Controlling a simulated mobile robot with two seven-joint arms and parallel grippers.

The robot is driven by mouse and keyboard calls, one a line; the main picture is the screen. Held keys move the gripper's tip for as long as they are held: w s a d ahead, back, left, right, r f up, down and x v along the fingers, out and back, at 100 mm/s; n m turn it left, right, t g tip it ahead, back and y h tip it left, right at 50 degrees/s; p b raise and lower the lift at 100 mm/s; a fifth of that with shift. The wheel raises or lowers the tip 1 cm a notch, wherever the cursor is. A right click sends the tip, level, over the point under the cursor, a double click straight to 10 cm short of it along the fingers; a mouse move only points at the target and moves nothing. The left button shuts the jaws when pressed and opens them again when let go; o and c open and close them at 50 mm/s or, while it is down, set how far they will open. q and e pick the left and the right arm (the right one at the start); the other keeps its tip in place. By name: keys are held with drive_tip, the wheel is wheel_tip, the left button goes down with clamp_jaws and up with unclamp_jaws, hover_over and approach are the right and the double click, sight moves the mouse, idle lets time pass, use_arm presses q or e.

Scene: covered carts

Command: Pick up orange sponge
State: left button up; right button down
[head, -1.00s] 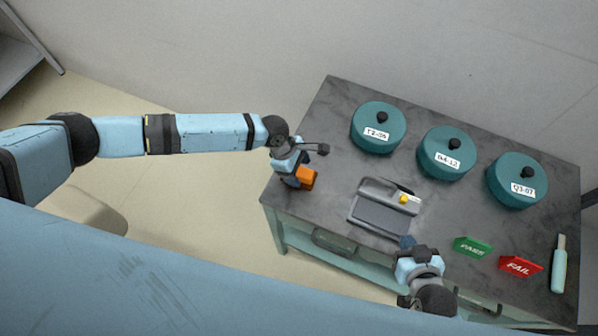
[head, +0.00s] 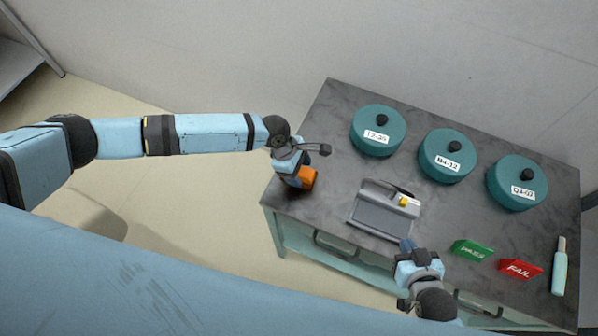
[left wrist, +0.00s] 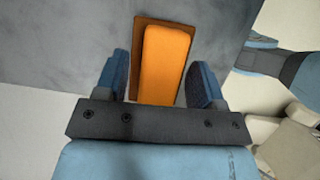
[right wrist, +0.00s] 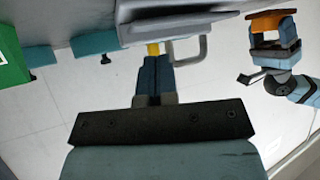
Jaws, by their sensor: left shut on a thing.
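The orange sponge (head: 308,178) is at the left edge of the grey table, partly hidden by my left gripper (head: 297,180). In the left wrist view the sponge (left wrist: 166,62) is a long orange block with a flat brown border behind it, between the blue fingers of my left gripper (left wrist: 160,82). That gripper is shut on the sponge. The right wrist view also shows the sponge (right wrist: 268,21) from the side. My right gripper (head: 406,245) is at the front table edge below a grey device; its fingers (right wrist: 155,72) are together and empty.
The grey device (head: 383,217) with a yellow part stands mid-table. Three teal lidded pots (head: 378,131) line the back. A green PASS sign (head: 473,250), a red FAIL sign (head: 520,269) and a pale teal bottle (head: 559,272) are at right. Bare tabletop (head: 330,120) lies back left.

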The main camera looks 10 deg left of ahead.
use_arm(q)
wheel_tip(320, 180, up, 18)
drive_tip(key=shift+b, duration=0.35)
drive_tip(key=shift+o, duration=0.9)
drive_tip(key=shift+c, duration=0.5)
